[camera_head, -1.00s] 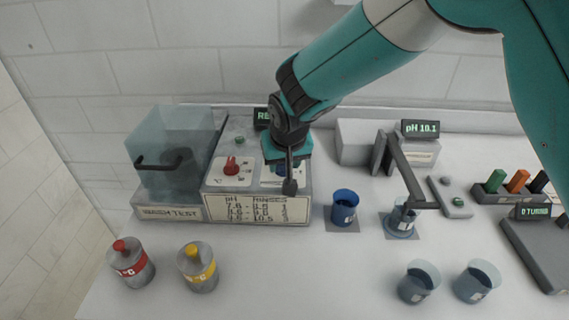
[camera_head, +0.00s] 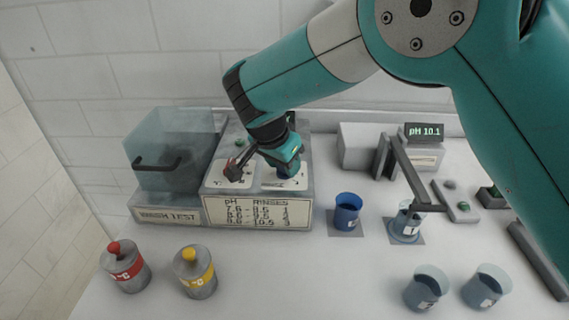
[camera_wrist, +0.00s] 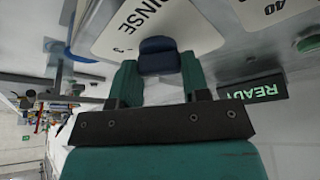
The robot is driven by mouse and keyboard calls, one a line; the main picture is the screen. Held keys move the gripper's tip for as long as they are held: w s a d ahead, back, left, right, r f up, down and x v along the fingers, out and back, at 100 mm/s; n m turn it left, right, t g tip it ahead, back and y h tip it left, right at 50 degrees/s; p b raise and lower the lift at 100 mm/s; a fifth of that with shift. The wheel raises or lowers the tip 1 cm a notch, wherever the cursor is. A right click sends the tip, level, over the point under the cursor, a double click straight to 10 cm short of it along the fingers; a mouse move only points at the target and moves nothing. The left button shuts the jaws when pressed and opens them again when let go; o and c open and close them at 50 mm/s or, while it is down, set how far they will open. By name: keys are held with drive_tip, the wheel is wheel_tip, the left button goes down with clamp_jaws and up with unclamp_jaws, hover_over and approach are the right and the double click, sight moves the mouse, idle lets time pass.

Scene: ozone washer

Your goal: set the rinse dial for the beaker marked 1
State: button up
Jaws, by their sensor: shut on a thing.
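My gripper (camera_head: 287,170) is over the right-hand dial plate on the grey washer's sloped top. In the wrist view my green fingers (camera_wrist: 158,80) are closed on either side of the blue rinse dial (camera_wrist: 158,55). Its plate (camera_wrist: 115,35) reads "RINSE"; a number 3 shows near its edge. In the head view the gripper mostly hides this dial. A meter display (camera_head: 425,131) reads pH 10.1. A clear beaker (camera_head: 407,224) stands under the meter's arm. Two more beakers (camera_head: 425,288) (camera_head: 486,286) stand in front; their labels are too small to read surely.
The washer's front chart (camera_head: 258,213) lists pH ranges and rinses. A lidded clear chamber (camera_head: 170,150), blue beaker (camera_head: 347,211) and red- and yellow-banded bottles (camera_head: 125,266) (camera_head: 197,272) stand around.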

drive_tip(key=shift+m+h, duration=0.3)
drive_tip(key=shift+m, duration=0.5)
drive_tip(key=shift+g, duration=0.3)
drive_tip(key=o, duration=0.9)
drive_tip(key=shift+a+r, duration=0.1)
drive_tip(key=p+v, duration=0.3)
drive_tip(key=v, duration=1.4)
drive_tip(key=shift+s+r, duration=0.1)
